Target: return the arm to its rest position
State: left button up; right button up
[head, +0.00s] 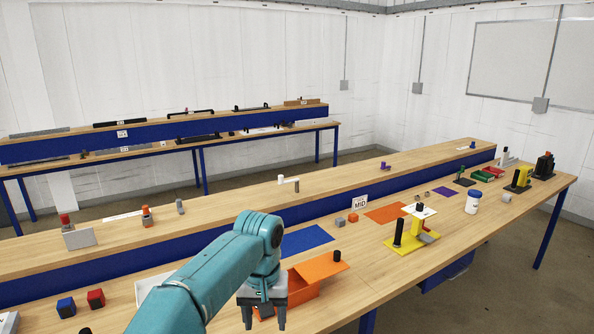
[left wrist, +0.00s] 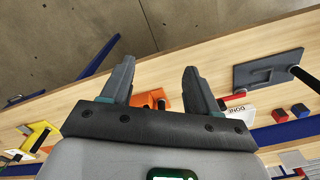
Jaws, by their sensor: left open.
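My left arm, teal, comes in from the bottom left of the head view and bends down at the wrist. My left gripper (head: 264,314) hangs with its fingers pointing down, in front of the orange open box (head: 306,292) on the near bench. In the left wrist view the two grey fingers of my left gripper (left wrist: 158,80) are spread apart with nothing between their tips. Part of an orange thing (left wrist: 148,98) shows beyond the gripper's base there. My right gripper is in neither view.
The wooden bench (head: 400,276) runs along the front. A yellow stand (head: 408,242), blue mat (head: 306,240), orange mat (head: 386,213) and white jar (head: 473,201) are to the right. Red (head: 96,298) and blue (head: 66,307) blocks lie at left. A raised shelf (head: 330,187) runs behind.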

pick_arm(q)
jog(key=s+a+f+h, duration=0.1)
jog(key=s+f, duration=0.2)
jog(key=f, duration=0.6)
jog(key=s+a+f+h, duration=0.1)
jog(key=s+f, duration=0.2)
jog(key=f, duration=0.5)
jog(key=s+a+f+h, duration=0.1)
jog(key=s+f, duration=0.2)
jog(key=f, duration=0.6)
jog(key=s+a+f+n, duration=0.1)
jog(key=s+f, duration=0.2)
jog(key=s, duration=0.7)
jog(key=s+a+f+n+h, duration=0.1)
jog(key=s+f, duration=0.3)
jog(key=s, duration=0.5)
jog(key=shift+s+a+f, duration=0.2)
jog(key=shift+s+a, duration=0.15)
jog(key=shift+a, duration=0.05)
jog(key=shift+s, duration=0.15)
